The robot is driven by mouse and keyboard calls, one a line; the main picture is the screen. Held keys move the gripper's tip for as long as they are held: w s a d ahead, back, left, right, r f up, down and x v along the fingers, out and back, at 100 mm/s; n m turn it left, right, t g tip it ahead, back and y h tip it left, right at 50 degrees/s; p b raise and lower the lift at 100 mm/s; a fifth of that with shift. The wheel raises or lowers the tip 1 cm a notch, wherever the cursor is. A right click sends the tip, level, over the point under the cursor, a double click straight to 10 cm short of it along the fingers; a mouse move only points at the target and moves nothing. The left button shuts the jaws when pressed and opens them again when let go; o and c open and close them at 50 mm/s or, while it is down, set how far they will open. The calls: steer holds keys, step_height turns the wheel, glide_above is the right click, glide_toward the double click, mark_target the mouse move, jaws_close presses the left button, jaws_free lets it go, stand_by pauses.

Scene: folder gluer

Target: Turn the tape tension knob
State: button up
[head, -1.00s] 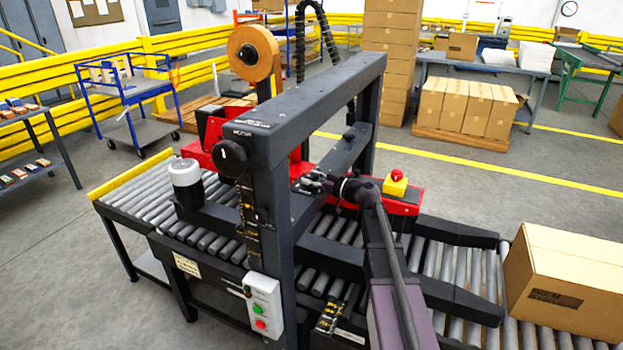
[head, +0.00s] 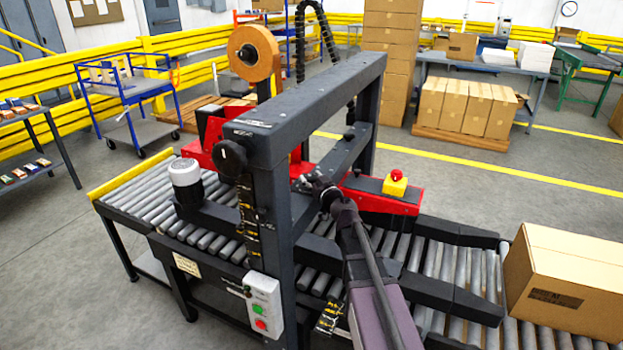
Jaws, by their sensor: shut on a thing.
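My gripper (head: 303,184) reaches in from the lower right to the inside of the dark gantry of the case taper (head: 310,100). Its fingers are shut at the red tape head, close behind the near post, and are partly hidden. The tape tension knob between the fingers is too small and covered to make out. A large black round knob (head: 230,157) sits on the outside of the near post, apart from my gripper. The tan tape roll (head: 254,52) stands above the red housing (head: 205,150).
A red emergency stop on a yellow box (head: 396,183) is right of my gripper. A control box with buttons (head: 264,304) hangs on the near post. A carton (head: 565,285) rests on the rollers at right.

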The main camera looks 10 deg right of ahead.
steer(key=shift+w, duration=0.1)
steer(key=o, duration=1.1)
steer(key=shift+o, duration=0.2)
steer(key=v, duration=1.2)
